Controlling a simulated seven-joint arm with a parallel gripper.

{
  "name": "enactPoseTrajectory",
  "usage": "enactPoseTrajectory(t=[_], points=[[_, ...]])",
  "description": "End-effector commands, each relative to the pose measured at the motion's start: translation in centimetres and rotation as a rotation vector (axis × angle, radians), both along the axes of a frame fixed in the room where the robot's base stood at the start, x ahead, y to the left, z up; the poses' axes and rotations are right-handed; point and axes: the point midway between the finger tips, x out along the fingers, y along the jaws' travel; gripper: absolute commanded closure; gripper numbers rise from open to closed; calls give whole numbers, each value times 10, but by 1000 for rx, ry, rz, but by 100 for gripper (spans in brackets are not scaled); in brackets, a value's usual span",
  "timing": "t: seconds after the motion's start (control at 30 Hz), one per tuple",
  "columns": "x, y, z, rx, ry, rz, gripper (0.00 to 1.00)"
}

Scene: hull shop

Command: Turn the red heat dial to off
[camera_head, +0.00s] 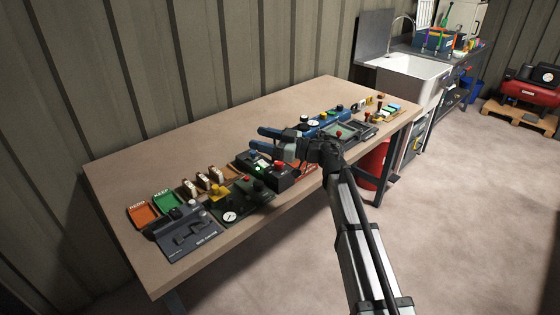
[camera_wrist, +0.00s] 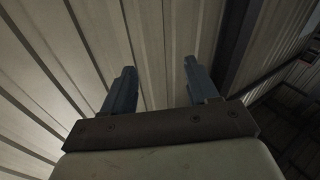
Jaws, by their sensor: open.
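Several small red knobs show on the panels along the workbench in the head view. One red knob (camera_head: 258,185) is on a dark green panel with a round gauge. Another red knob (camera_head: 278,164) is on a dark box close to my gripper. The labels are too small to tell which is the heat dial. My gripper (camera_head: 261,140) is open and empty above the middle of the bench, its fingers pointing left. In the wrist view the two blue-grey fingers (camera_wrist: 160,66) stand apart with only the corrugated wall behind them. My gripper and arm hide part of the panels.
The wooden workbench (camera_head: 130,175) has clear room along its back. An orange tray (camera_head: 142,214) and a green tray (camera_head: 166,200) lie at the left end. A white sink (camera_head: 412,75) stands beyond the right end. The corrugated wall (camera_head: 200,60) runs behind.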

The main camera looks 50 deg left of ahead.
Motion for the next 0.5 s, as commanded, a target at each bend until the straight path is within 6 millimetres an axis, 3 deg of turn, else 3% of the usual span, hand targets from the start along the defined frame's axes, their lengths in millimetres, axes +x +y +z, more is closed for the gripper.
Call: enactPoseTrajectory(t=[0.23,0.5], points=[[-20,40,74,110,48,30,41],[-6,85,163,246,190,-94,41]])
